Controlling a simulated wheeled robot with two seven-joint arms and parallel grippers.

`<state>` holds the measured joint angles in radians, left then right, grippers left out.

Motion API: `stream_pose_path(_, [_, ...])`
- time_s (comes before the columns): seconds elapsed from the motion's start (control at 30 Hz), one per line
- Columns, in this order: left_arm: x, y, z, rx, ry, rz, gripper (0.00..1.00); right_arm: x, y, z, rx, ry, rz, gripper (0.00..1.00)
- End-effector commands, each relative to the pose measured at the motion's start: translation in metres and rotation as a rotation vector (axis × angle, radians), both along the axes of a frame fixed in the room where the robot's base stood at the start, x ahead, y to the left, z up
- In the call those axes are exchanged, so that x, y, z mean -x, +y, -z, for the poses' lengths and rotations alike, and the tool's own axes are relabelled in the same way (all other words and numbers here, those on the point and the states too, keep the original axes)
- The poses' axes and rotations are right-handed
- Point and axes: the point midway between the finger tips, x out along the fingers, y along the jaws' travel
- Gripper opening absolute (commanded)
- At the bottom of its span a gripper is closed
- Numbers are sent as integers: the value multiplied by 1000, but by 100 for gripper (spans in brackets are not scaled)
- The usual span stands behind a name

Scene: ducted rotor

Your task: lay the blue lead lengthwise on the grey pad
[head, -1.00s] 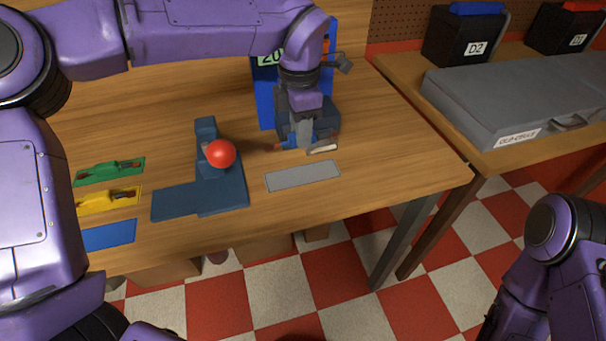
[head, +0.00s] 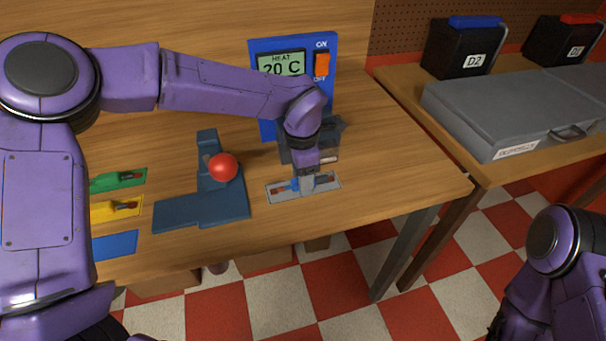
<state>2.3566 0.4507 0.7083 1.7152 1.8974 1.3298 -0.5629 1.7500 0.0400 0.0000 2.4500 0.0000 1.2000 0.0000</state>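The grey pad (head: 312,195) lies flat on the wooden bench, near its front right part. The blue lead (head: 289,186), with reddish-brown ends, lies lengthwise along the pad, at or just above its surface; I cannot tell full contact. My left gripper (head: 307,187) points down over the pad's middle and appears shut on the lead's middle, which its fingers partly hide. My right arm shows at the lower right, but its gripper is out of the frame.
A blue press with a red ball knob (head: 223,167) stands left of the pad. Green (head: 105,183), yellow (head: 103,212) and blue (head: 115,244) pads lie at the left. A heater box (head: 270,105) reading 20 C stands behind. A grey case (head: 510,110) lies on the right-hand table.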

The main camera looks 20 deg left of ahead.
Motion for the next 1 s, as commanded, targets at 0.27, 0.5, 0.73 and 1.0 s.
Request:
stream_pose_path(0.27, [0, 0, -2, -1, -1, 0, 52, 0, 0, 0, 0, 0, 0, 43])
stream_pose_path(0.5, [-1, 0, -42, 1, -6, -2, 52, 0, 0, 2, 0, 0, 0, 43])
stream_pose_path(0.73, [-1, 0, -100, 0, -4, -1, 52, 0, 0, 2, 0, 0, 0, 43])
stream_pose_path(1.0, [0, 0, -124, 0, 0, 0, 52, 0, 0, 2, 0, 0, 0, 43])
